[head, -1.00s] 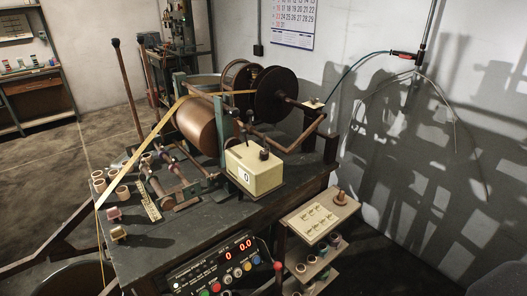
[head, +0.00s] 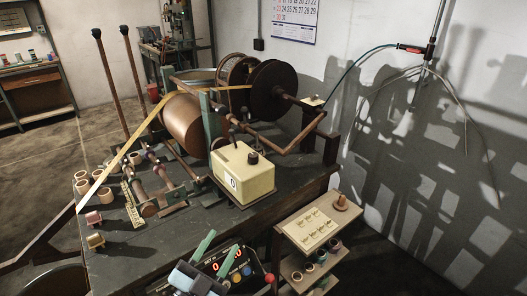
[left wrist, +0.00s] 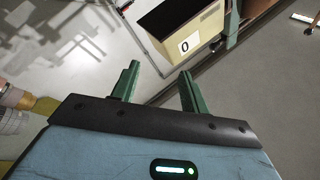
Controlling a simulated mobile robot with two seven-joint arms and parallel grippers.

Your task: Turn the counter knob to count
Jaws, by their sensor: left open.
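The counter is a cream box (head: 258,182) with a white label reading 0, standing on the dark bench in the head view. Its dark knob (head: 252,158) sticks up from the top. My left gripper (head: 216,254) is at the bottom of the head view, in front of the control panel and well short of the counter. Its two green fingers are apart with nothing between them. In the left wrist view the open fingers (left wrist: 160,72) point toward the counter (left wrist: 205,34), which is beyond them; the knob cannot be made out there. My right gripper is not in view.
A winding machine with a large copper-coloured drum (head: 184,122) and a dark reel (head: 270,90) stands behind the counter. Two tall levers rise at left. Small spools (head: 93,218) lie on the bench's left side. A control panel (head: 234,260) is at the front, and a shelf unit (head: 290,222) at right.

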